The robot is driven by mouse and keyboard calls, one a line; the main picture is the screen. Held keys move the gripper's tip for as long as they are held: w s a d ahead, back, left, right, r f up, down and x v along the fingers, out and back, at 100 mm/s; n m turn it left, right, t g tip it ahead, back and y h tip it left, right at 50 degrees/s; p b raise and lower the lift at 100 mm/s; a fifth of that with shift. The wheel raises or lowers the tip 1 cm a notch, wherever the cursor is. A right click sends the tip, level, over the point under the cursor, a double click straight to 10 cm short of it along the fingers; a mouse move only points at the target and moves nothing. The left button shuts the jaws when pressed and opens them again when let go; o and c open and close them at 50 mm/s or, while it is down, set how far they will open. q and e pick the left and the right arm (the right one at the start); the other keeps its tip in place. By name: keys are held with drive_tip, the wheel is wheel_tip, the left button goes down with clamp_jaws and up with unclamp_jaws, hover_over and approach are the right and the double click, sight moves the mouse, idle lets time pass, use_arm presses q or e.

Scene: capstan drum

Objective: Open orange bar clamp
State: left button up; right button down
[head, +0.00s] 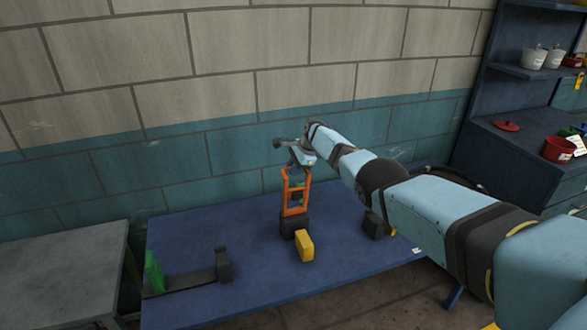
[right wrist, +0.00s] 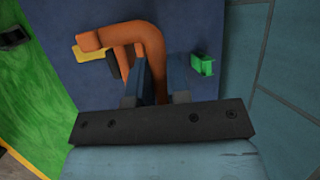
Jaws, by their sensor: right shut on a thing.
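The orange bar clamp (head: 284,192) stands upright on the blue table, with a dark block at its foot. My right gripper (head: 297,158) is at its upper end, with the arm reaching in from the right. In the right wrist view the clamp's curved orange bar (right wrist: 153,62) passes between the two fingers of my right gripper (right wrist: 155,88), which is shut on it. The fingers and the gripper body hide part of the bar. My left gripper is not in view.
A yellow block (head: 305,247) is in front of the clamp's foot, on the blue table (head: 200,297). A green-ended dark bar (head: 190,278) lies at the table's left, and a dark block (head: 374,226) is to the right. The brick wall (head: 230,140) is close behind.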

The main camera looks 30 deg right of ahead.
drive_tip(key=shift+s+f, duration=0.1)
drive_tip(key=c, duration=1.1)
unclamp_jaws()
drive_tip(key=shift+d+r+p, duration=0.2)
drive_tip(key=shift+r+p, duration=0.25)
drive_tip(key=shift+r, duration=0.15)
drive_tip(key=p+v, duration=0.1)
drive_tip(key=v, duration=1.1)
drive_tip(key=shift+s+r, duration=0.2)
drive_tip(key=shift+d, duration=0.15)
